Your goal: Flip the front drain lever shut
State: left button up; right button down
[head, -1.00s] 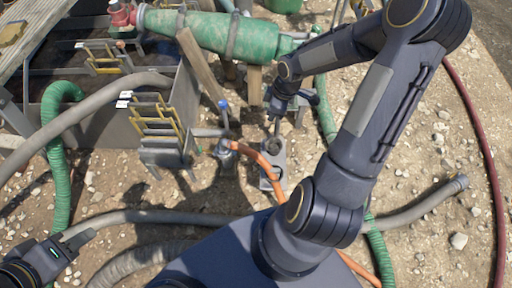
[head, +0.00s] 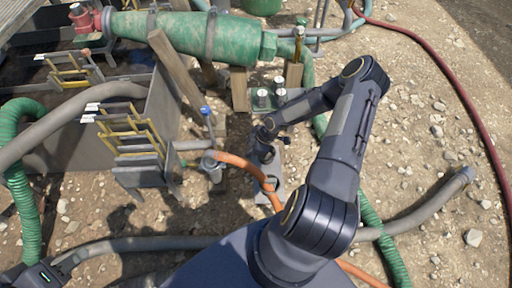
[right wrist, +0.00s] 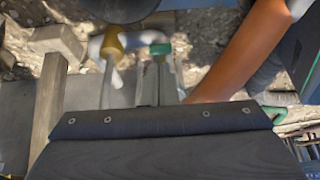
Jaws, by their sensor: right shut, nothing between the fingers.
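A blue-tipped lever (head: 206,112) stands upright on the grey drain pipe (head: 190,145) at the tank's side in the head view. I take it for the front drain lever. My right gripper (head: 263,155) points down to the right of it, apart from it, over a grey block on the ground. It is shut and empty; its own arm partly hides it. In the right wrist view, blurred grey parts with a yellow knob (right wrist: 112,44) and a green tip (right wrist: 160,49) lie ahead; I cannot tell what they belong to. My left gripper (head: 60,266) is low at the left, its jaws unclear.
An orange hose (head: 240,163) runs from the pipe's end past my right gripper. Yellow-railed steps (head: 130,140) stand left of the lever. A green cylinder (head: 185,35) lies behind, with wooden posts (head: 240,90) below it.

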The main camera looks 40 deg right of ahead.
aim_at(241, 162)
jog(key=shift+b+x, duration=0.75)
jog(key=shift+x, duration=2.05)
jog(key=shift+f, duration=0.1)
jog(key=f+b, duration=0.2)
jog(key=b, duration=0.1)
jog(key=d+f+b, duration=0.1)
jog(key=shift+s+f, duration=0.15)
jog(key=shift+s, duration=0.15)
